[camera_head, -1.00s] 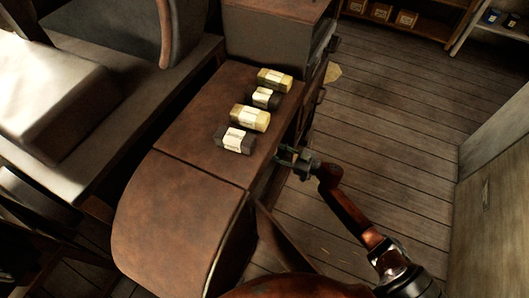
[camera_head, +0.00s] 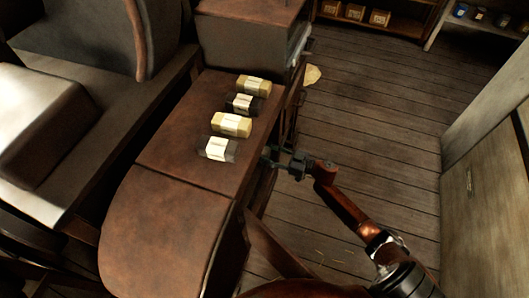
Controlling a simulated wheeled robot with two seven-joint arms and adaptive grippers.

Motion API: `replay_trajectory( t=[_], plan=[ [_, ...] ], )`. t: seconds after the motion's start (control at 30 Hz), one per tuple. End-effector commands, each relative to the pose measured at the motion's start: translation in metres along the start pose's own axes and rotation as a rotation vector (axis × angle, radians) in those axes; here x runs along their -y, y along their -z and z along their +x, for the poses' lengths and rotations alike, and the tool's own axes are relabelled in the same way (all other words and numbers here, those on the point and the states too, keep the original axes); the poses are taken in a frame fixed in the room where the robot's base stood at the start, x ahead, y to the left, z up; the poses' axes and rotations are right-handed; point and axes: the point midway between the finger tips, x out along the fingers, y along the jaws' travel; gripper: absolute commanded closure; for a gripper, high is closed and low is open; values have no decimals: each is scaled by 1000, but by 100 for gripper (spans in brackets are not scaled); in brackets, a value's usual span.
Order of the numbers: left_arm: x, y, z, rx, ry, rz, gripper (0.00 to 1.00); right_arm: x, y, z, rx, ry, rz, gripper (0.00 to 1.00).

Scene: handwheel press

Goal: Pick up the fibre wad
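Several small labelled bundles lie in a row on a brown worktop. They are a yellowish one at the back (camera_head: 254,85), a dark one (camera_head: 242,104), a second yellowish one (camera_head: 231,124) and a dark grey one with a white wrap (camera_head: 217,149) at the front. I cannot tell which of these, if any, is the fibre wad. My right gripper (camera_head: 270,158) is beside the worktop's right edge, right of the front bundle and apart from it. It seems to hold nothing, but its finger opening is too small and dark to judge. My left gripper is not in view.
The brown worktop (camera_head: 170,155) has bare room in front of the bundles. A grey-sided block (camera_head: 250,38) stands behind them. A pale flat scrap (camera_head: 313,75) lies on the plank floor (camera_head: 375,130). Shelves with boxes (camera_head: 354,13) are at the back; a pale cabinet (camera_head: 490,160) is right.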

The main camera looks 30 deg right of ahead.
Motion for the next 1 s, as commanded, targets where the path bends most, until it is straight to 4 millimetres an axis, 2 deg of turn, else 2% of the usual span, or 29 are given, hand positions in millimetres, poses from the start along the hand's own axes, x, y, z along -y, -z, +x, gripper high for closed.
replay_trajectory(
  t=[0.1,0.57,0.67,1.0],
  plan=[
    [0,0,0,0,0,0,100,-2,0,-1,0,-6,0,45],
    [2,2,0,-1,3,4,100,-7,2,-5,1,-15,-1,45],
    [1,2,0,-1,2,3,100,-8,1,-15,2,-17,-2,45],
    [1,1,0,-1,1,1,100,-3,-1,-82,5,-10,-1,45]
  ],
)
